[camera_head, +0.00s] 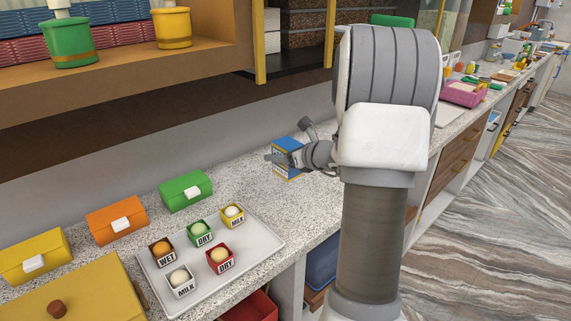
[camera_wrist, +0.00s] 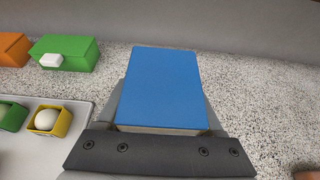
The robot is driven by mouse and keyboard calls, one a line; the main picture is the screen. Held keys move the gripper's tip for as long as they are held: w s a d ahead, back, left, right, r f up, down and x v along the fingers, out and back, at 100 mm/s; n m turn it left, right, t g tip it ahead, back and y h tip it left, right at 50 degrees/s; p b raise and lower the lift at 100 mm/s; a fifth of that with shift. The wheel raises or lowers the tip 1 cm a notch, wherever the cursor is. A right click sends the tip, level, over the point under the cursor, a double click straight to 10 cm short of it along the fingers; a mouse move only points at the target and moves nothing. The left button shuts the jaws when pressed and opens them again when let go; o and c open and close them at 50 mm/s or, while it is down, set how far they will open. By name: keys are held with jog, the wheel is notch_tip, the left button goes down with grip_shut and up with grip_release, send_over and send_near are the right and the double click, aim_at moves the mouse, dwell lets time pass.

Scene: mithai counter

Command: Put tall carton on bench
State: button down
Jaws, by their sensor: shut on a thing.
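The tall carton (camera_head: 287,158) is a blue box with a yellowish lower part, over the speckled bench (camera_head: 262,205) in the head view. My gripper (camera_head: 284,160) is shut on it, with a finger across its side. In the wrist view the carton's flat blue face (camera_wrist: 160,88) fills the middle, between the two grey fingers. The carton looks upright. Its base is partly hidden, and I cannot tell whether it touches the bench.
A pale tray (camera_head: 268,246) with several small labelled boxes holding round sweets stands left of the carton. Green (camera_head: 186,191), orange (camera_head: 117,220) and yellow (camera_head: 33,256) lidded boxes line the wall. The bench around the carton is mostly clear. A wooden shelf (camera_head: 150,75) overhangs the back.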

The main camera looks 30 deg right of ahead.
aim_at(301, 175)
jog(key=w+f, duration=0.1)
jog(key=w, duration=0.1)
jog(key=w+d+f, duration=0.1)
jog(key=w, duration=0.1)
jog(key=w+f, duration=0.1)
jog(key=w, duration=0.1)
jog(key=shift+d+f, duration=0.25)
jog(key=shift+f+b, duration=0.5)
jog(key=shift+f, duration=1.5)
jog(key=shift+f, duration=0.1)
jog(key=shift+f, duration=0.15)
grip_release()
jog(key=shift+r, duration=0.35)
jog(key=v, duration=1.2)
jog(key=shift+s+f+p, duration=0.1)
jog(key=shift+f+p, duration=0.15)
jog(key=shift+p, duration=0.15)
